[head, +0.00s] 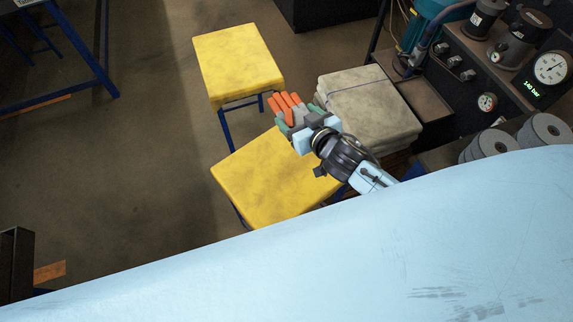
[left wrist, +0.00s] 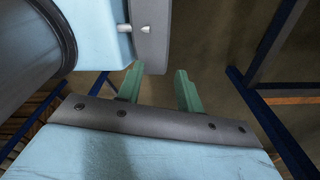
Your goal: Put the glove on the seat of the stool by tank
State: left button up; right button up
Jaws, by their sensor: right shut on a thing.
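The glove (head: 287,104), with orange fingers and a grey part, is held in my right gripper (head: 299,118). The green fingers of that gripper are closed on it. In the head view the glove shows at the far edge of the near yellow stool seat (head: 268,180), seemingly above it; its height is unclear. A second yellow stool seat (head: 237,62) stands farther back and is bare. A teal rounded body (head: 428,22), perhaps the tank, is at the top right. My left gripper (left wrist: 158,85) shows in the left wrist view, fingers apart and empty, over the floor.
A stack of grey folded cloths or pads (head: 368,102) is right of the stools. A dark panel with gauges (head: 551,67) and grey discs (head: 545,130) stands at the right. A blue-framed table (head: 80,45) is at the upper left. Floor left of the stools is clear.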

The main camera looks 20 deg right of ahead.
jog(key=n+y, duration=0.2)
send_over(296, 172)
notch_tip(296, 172, down, 8)
jog(key=shift+n+g+y, duration=0.3)
jog(key=shift+g+y, duration=0.2)
jog(key=f+b, duration=0.1)
jog(key=f, duration=0.1)
jog(key=f+b, duration=0.2)
jog(key=f, duration=0.1)
jog(key=s+f+b, duration=0.1)
jog(key=f+b, duration=0.1)
jog(key=f, duration=0.1)
jog(key=shift+s+a, duration=0.1)
jog(key=shift+a, duration=0.15)
jog(key=shift+f+b, duration=0.9)
jog(key=shift+b, duration=0.3)
jog(key=shift+f, duration=0.25)
notch_tip(296, 172, down, 3)
jog(key=b, duration=0.3)
jog(key=shift+r, duration=0.2)
jog(key=shift+f+b, duration=0.2)
jog(key=shift+b, duration=0.2)
pick_arm(q)
jog(key=w+a+f+y, duration=0.1)
jog(key=w+a+f, duration=0.3)
jog(key=f, duration=0.5)
jog(key=shift+w+a+f, duration=0.35)
jog(key=shift+w+a, duration=0.05)
jog(key=shift+a, duration=0.8)
